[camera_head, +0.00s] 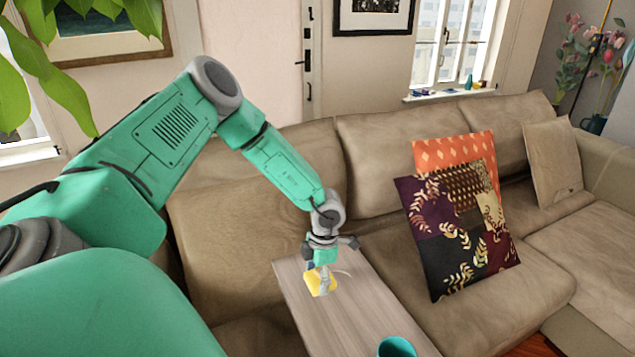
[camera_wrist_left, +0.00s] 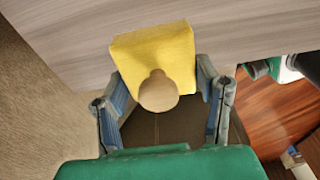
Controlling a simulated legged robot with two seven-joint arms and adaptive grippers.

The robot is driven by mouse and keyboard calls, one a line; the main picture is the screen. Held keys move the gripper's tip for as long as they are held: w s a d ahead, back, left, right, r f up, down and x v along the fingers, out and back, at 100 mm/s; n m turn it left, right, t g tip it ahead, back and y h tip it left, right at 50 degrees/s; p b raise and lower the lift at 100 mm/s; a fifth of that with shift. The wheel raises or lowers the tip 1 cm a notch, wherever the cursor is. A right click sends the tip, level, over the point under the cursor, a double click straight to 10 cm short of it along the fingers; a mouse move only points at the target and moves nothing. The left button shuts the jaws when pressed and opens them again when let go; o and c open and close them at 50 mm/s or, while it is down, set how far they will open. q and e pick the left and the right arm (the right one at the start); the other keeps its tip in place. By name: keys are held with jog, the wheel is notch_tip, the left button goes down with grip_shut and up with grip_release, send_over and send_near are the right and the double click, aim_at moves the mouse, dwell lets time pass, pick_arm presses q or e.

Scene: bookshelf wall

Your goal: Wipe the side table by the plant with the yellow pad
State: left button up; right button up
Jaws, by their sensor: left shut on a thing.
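The side table (camera_head: 352,322) has a grey wood-grain top and stands in front of the sofa; its surface also shows in the left wrist view (camera_wrist_left: 250,25). The yellow pad (camera_head: 318,283) is at the far left part of the tabletop. In the left wrist view the pad (camera_wrist_left: 150,48) has a round tan knob (camera_wrist_left: 158,92) and lies near the table's edge. My left gripper (camera_head: 322,265) is over the pad, pointing down, its fingers (camera_wrist_left: 162,88) shut on the pad at its knob. Whether the pad presses flat on the top is hard to tell. My right gripper is out of view.
A teal cup (camera_head: 397,347) stands at the table's near end. The beige sofa (camera_head: 245,225) borders the table, with a patterned cushion (camera_head: 460,225) on the right. Green plant leaves (camera_head: 60,85) hang at the upper left. The middle of the tabletop is clear.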

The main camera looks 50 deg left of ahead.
aim_at(317, 270)
pick_arm(q)
jog(key=shift+r, duration=0.1)
notch_tip(317, 270, up, 3)
jog(key=p, duration=0.3)
dwell(0.5)
